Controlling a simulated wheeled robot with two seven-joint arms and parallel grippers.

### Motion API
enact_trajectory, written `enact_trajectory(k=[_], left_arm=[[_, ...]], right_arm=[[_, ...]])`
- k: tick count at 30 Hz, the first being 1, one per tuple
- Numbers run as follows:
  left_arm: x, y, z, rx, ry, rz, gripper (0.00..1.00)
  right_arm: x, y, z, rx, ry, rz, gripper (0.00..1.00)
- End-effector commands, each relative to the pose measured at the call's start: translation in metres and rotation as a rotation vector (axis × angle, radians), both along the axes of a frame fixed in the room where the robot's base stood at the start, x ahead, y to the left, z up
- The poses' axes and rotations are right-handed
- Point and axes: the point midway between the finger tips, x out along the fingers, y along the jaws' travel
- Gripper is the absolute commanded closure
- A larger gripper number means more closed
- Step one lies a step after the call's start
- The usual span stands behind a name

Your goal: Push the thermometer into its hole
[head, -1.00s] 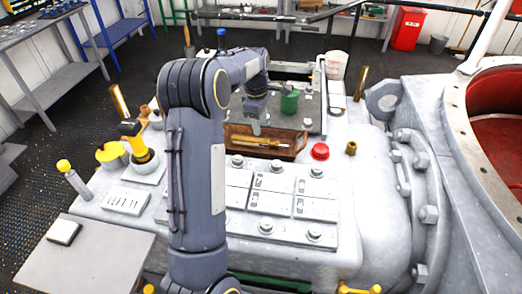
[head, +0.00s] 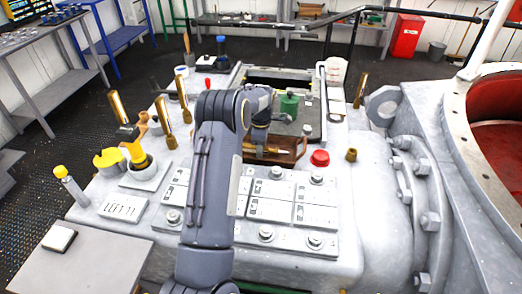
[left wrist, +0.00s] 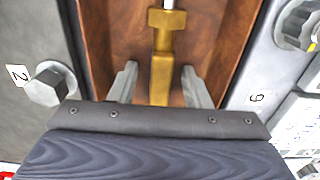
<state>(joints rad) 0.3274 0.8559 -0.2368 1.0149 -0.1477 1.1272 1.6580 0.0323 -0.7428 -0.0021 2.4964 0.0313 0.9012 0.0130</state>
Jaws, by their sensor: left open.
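The brass thermometer (head: 272,150) lies in an open brown wooden tray (head: 294,154) on the grey machine top. It also shows in the left wrist view (left wrist: 161,75), with a hex collar and a thicker end. My left gripper (head: 256,153) reaches down into the tray. In the left wrist view my left gripper (left wrist: 158,84) is open, one finger on each side of the thicker end, with gaps visible. A short brass fitting (head: 351,154) stands right of the tray; I cannot tell whether it is the hole. My right gripper is not in view.
A red knob (head: 320,158) stands close right of the tray, and a green cup-like part (head: 289,105) behind it. Bolted panels (head: 270,208) lie in front.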

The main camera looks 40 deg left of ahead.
Motion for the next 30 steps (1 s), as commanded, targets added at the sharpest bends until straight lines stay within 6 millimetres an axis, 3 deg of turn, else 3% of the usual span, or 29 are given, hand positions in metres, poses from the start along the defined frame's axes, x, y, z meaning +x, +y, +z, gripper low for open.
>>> enact_trajectory(k=[4,14,24,30], left_arm=[[0.0,0.0,0.001,0.0,0.0,0.0,0.58],[0.0,0.0,0.001,-0.001,0.0,0.0,1.0],[0.001,0.0,0.004,0.0,-0.002,0.0,1.0],[0.001,-0.001,0.034,0.001,-0.005,-0.001,1.0]], right_arm=[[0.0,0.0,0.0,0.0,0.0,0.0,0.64],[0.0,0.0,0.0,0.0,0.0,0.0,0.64],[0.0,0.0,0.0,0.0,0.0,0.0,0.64],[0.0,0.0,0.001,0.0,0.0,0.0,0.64]])
